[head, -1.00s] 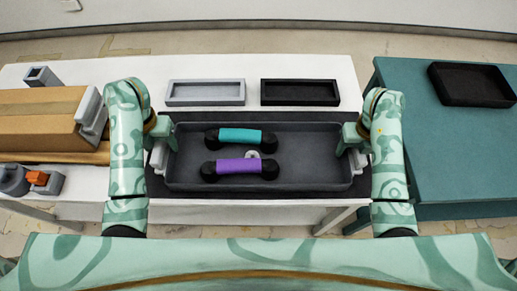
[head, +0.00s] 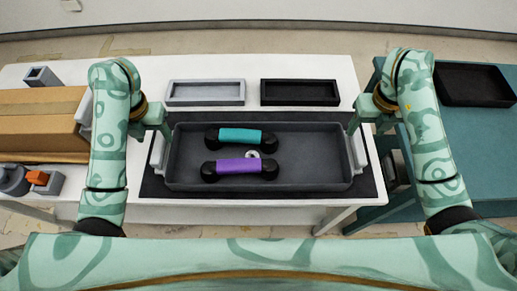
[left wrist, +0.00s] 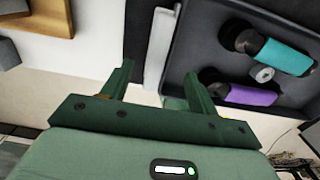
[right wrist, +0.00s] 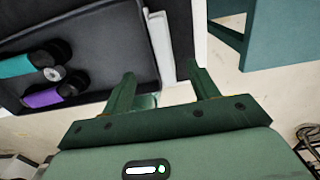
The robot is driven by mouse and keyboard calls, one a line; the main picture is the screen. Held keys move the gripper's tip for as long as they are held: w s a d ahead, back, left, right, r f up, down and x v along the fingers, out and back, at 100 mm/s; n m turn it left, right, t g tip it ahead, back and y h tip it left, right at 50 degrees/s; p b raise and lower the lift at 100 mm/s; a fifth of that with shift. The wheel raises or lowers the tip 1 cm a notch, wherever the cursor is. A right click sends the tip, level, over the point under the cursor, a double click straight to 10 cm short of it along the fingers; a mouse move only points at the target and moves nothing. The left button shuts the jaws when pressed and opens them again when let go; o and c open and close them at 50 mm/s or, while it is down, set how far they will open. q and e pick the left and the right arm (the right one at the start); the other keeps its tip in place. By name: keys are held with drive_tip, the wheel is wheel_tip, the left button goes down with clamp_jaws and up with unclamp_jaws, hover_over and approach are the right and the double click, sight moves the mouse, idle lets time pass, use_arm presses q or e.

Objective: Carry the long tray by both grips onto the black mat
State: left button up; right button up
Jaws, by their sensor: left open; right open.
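The long dark grey tray (head: 310,160) lies on the black mat (head: 372,190) on the white table. It holds a teal handset (head: 240,136), a purple handset (head: 240,165) and a small white ring-like piece (head: 253,155). The tray's left grip (head: 157,152) and right grip (head: 358,150) are pale. My left gripper (head: 165,125) is open beside the left end; its fingers (left wrist: 160,85) are empty in the left wrist view. My right gripper (head: 355,122) is open beside the right end; its fingers (right wrist: 162,85) are empty in the right wrist view.
A grey shallow tray (head: 205,93) and a black shallow tray (head: 300,92) stand behind the mat. A cardboard box (head: 40,118) is at left. A teal table (head: 455,150) with another black tray (head: 474,84) is at right, across a gap.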

drive_tip(key=shift+s+r, duration=0.2)
drive_tip(key=shift+r, duration=0.55)
